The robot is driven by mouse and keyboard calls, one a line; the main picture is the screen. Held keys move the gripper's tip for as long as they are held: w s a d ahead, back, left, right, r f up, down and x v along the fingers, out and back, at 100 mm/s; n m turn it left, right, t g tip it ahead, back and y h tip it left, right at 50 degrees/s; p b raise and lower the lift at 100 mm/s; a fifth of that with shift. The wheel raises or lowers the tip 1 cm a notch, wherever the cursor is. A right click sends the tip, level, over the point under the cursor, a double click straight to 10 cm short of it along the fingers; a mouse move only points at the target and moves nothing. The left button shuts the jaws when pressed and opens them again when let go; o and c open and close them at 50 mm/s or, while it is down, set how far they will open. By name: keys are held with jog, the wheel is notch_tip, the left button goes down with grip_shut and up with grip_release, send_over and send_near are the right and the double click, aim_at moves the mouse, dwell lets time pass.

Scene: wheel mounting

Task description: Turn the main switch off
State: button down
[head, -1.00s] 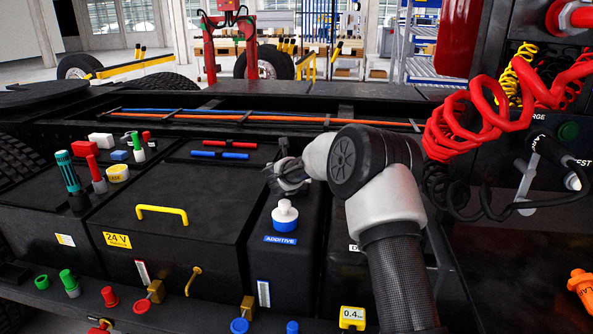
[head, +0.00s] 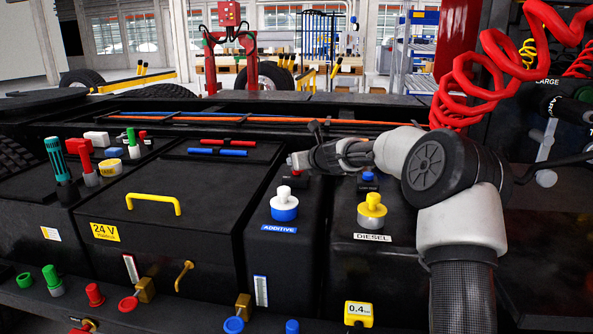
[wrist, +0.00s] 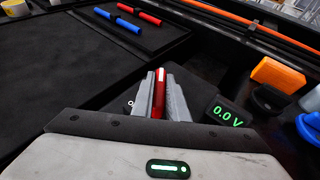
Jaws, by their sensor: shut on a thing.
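In the wrist view a narrow red handle (wrist: 158,98) stands between the two grey fingers of my gripper (wrist: 159,92), which are shut on it. It looks like the switch's handle; its base and exact position are hidden. A small display reading 0.0 V (wrist: 226,111) is just right of the fingers. In the head view my gripper (head: 294,161) is low behind the white and blue additive cap (head: 285,206), near the right edge of the large black box. A bit of red shows under the fingers there, and the grip itself is too small to make out.
A yellow diesel cap (head: 372,211) stands below my wrist. The black box lid (head: 190,175) has a yellow handle (head: 153,203) and red and blue bars. Several caps and a teal-handled tool (head: 58,160) are at left. Coiled red hoses (head: 500,65) hang at right.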

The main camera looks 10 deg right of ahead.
jog(key=shift+d+r+n+g+y+p, duration=0.1)
jog(key=shift+r+n+g+y+p, duration=0.15)
jog(key=shift+n+y+p, duration=0.3)
jog(key=shift+d+r+n+g+y+p, duration=0.1)
jog(key=shift+n+g+y+p, duration=0.15)
jog(key=shift+n+y+p, duration=0.3)
jog(key=n+g+y+p, duration=0.1)
jog(key=p, duration=0.2)
jog(key=shift+a+r+p, duration=0.1)
jog(key=shift+r+p, duration=0.05)
jog(key=shift+p, duration=0.15)
jog(key=n+g+y+p, duration=0.1)
jog(key=n+y+p, duration=0.1)
jog(key=p, duration=0.2)
jog(key=n+g+y+p, duration=0.1)
jog(key=p, duration=0.1)
jog(key=shift+f+p, duration=0.3)
jog(key=shift+f, duration=0.1)
jog(key=shift+a, duration=0.1)
jog(key=shift+f, duration=0.1)
jog(key=c, duration=1.7)
grip_release()
jog(key=shift+c, duration=0.2)
